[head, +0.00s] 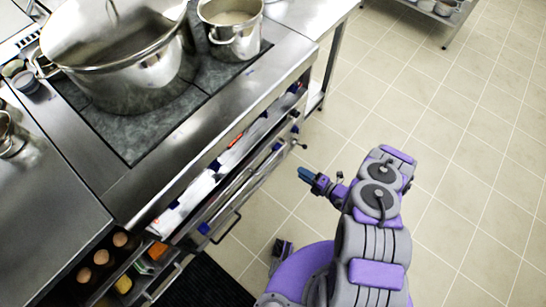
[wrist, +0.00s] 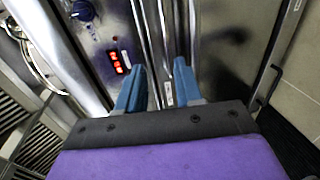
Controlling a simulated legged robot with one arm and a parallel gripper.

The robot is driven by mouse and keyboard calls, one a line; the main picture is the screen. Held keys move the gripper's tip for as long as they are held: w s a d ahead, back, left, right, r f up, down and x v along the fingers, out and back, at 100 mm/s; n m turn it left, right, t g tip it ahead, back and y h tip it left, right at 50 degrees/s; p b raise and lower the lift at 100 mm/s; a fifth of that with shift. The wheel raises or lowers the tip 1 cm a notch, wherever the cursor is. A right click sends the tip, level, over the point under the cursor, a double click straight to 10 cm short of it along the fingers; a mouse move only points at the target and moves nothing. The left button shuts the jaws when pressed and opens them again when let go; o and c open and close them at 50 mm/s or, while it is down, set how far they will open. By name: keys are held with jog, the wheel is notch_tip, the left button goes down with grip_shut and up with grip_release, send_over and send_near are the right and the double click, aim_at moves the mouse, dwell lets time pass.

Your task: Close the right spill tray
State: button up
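My gripper (head: 308,175) is in front of the stove, to the right of its front face in the head view. In the wrist view its two blue fingers (wrist: 158,88) are apart with nothing held between them. Long metal edges (wrist: 167,40) of the stove front lie beyond the fingertips; contact cannot be told. In the head view, a long shiny ledge (head: 262,160) runs along the stove front below the control panel. It may include the right spill tray, but I cannot tell the tray's outline or how far out it stands.
A large stockpot (head: 135,75) and a smaller pot (head: 232,28) stand on the cooktop. A blue knob (wrist: 84,10) and red display (wrist: 120,62) show on the panel. Tiled floor (head: 450,150) at right is clear.

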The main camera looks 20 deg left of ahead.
jog(key=f, duration=0.1)
jog(key=b, duration=0.3)
send_near(273, 157)
jog(key=x, duration=1)
jog(key=shift+w+f, duration=0.25)
jog(key=shift+f, duration=0.2)
jog(key=shift+c, duration=0.3)
grip_shut()
